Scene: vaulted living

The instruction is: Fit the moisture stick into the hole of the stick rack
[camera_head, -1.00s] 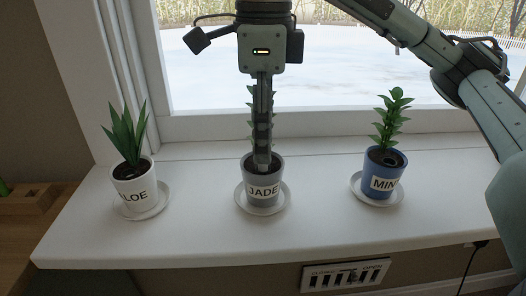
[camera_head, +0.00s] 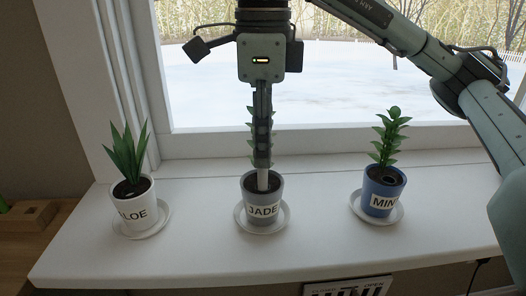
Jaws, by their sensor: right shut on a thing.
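My right gripper (camera_head: 262,166) points straight down over the grey JADE pot (camera_head: 263,210), in front of its plant. It is shut on the pale moisture stick (camera_head: 262,181), whose short shaft shows below the fingertips. The stick is upright and its lower end meets the dark soil; I cannot tell how deep it sits. A small wooden block (camera_head: 28,216) with a dark spot stands at the left edge, beside the sill; it may be the stick rack, but its hole is not clear. My left gripper is not in view.
A white ALOE pot (camera_head: 135,206) stands left and a blue MINT pot (camera_head: 381,196) right, each on a saucer on the white sill (camera_head: 320,240). The window is behind.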

